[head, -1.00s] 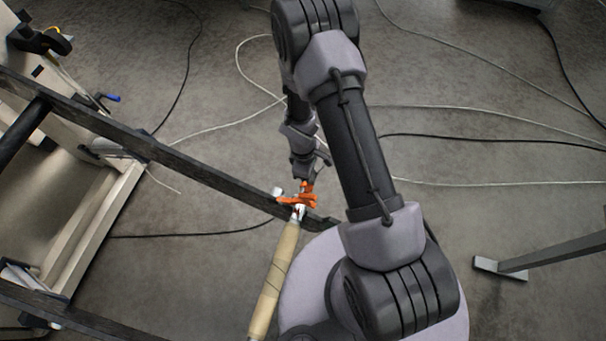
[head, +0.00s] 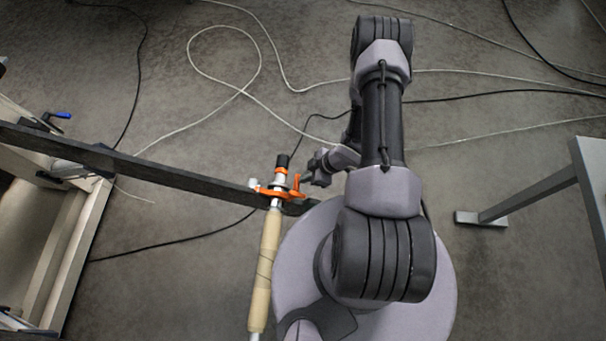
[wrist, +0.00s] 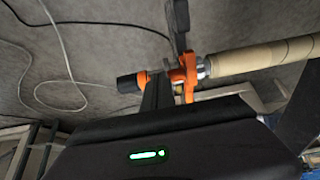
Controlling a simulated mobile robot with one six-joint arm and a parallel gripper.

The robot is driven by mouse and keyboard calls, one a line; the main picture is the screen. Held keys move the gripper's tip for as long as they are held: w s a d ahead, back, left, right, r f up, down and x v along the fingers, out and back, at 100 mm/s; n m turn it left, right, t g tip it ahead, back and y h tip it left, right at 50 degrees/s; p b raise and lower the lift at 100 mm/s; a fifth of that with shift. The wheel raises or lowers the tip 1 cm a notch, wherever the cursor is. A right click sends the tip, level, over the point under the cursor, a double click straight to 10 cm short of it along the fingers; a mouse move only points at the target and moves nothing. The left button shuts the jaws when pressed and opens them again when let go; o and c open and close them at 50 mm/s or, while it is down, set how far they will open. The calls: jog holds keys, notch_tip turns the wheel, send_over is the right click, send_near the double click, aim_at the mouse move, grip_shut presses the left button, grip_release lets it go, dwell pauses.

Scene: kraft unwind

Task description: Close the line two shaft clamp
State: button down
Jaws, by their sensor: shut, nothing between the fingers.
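The orange shaft clamp (head: 280,192) sits around the metal shaft where it rests on the dark rail. An orange lever (head: 296,183) stands up at its right side. The kraft-coloured roll (head: 264,265) runs toward me from the clamp, and the black shaft end (head: 283,161) sticks out beyond it. My gripper (head: 308,179) is just right of the lever, apart or barely touching; I cannot tell which. In the wrist view, my shut, empty fingers (wrist: 156,92) reach up in front of the orange clamp (wrist: 187,75) and hide part of it.
The dark rail (head: 150,167) runs left from the clamp to a pale frame (head: 75,235). A blue-handled part (head: 60,115) is on that frame. Cables (head: 225,100) lie across the floor. A grey stand leg (head: 520,198) is at the right.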

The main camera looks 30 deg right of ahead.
jog(key=shift+s+d+f+b, duration=0.15)
jog(key=shift+f+b, duration=0.2)
jog(key=shift+f, duration=0.35)
jog(key=shift+r, duration=0.1)
